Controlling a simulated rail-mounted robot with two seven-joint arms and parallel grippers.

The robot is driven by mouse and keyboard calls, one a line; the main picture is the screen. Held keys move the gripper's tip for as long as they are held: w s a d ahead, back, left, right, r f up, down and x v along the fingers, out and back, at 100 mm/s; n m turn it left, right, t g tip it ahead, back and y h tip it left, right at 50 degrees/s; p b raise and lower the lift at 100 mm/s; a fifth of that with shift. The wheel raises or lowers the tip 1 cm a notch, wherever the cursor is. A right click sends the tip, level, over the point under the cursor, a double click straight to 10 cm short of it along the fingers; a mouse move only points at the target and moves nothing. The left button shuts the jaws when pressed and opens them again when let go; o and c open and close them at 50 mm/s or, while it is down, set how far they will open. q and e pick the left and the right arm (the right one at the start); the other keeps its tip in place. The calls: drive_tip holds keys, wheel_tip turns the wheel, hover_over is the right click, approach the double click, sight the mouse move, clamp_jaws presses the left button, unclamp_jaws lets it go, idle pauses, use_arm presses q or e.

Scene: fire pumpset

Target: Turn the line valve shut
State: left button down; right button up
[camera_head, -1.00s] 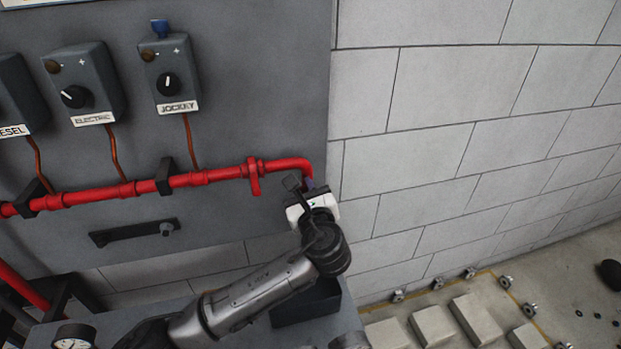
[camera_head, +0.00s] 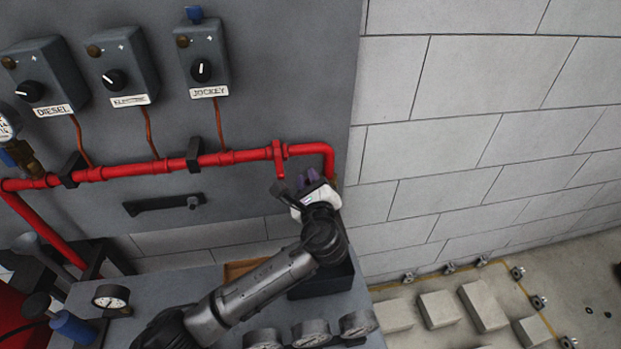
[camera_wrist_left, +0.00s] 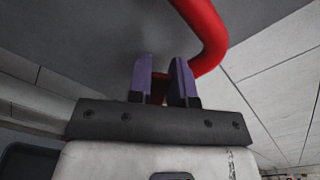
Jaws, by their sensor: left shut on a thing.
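The red pipe (camera_head: 230,157) runs along the grey panel and bends down at its right end, close to the line valve. My left gripper (camera_head: 312,176) is at this bend, right of a red upright fitting (camera_head: 279,158) on the pipe. In the left wrist view, its two purple fingers (camera_wrist_left: 160,82) are shut on a small reddish-brown piece (camera_wrist_left: 158,88), which I take for the line valve's handle. Most of that piece is hidden by the fingers, so its angle cannot be told. The pipe (camera_wrist_left: 205,35) curves just above and right of the fingers. My right gripper is not in view.
Control boxes labelled DIESEL (camera_head: 47,75), ELECTRIC (camera_head: 125,70) and JOCKEY (camera_head: 203,60) sit above the pipe. A dark bar (camera_head: 163,204) is below it. Several gauges (camera_head: 312,332) stand on the grey surface below my arm. The block wall (camera_head: 480,120) is right of the panel.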

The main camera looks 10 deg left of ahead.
use_arm(q)
drive_tip(key=c, duration=1)
unclamp_jaws()
drive_tip(key=shift+s, duration=0.1)
drive_tip(key=shift+p+v, duration=1.35)
drive_tip(key=shift+v, duration=5.55)
drive_tip(key=shift+c, duration=0.2)
